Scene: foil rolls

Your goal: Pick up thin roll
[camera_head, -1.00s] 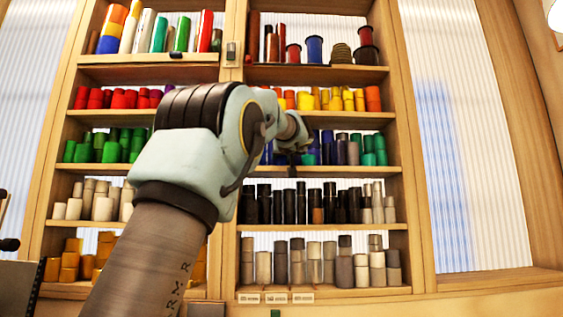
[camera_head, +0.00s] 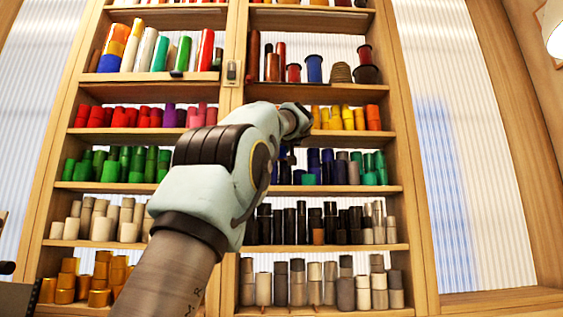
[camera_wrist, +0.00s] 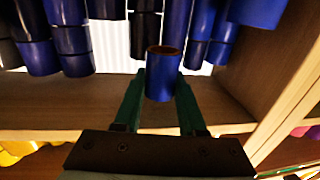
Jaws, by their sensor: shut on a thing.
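A blue roll (camera_wrist: 162,88) with a brown, open-looking end is between the two green fingers of my gripper (camera_wrist: 160,76) in the wrist view. The gripper is shut on it, and the roll looks narrow. In the head view my wrist is in front of the shelf row with yellow and orange rolls, and the fingers and the held roll are mostly hidden there. More dark blue rolls (camera_wrist: 72,40) stand close beyond the fingertips in the wrist view.
A wooden shelf unit (camera_head: 235,105) holds rows of rolls sorted by colour. Yellow rolls (camera_head: 348,118) and blue rolls (camera_head: 328,166) flank my wrist's height. A shelf board (camera_wrist: 60,100) and side panel (camera_wrist: 275,95) are close around the gripper. Green rolls (camera_head: 110,165) stand left.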

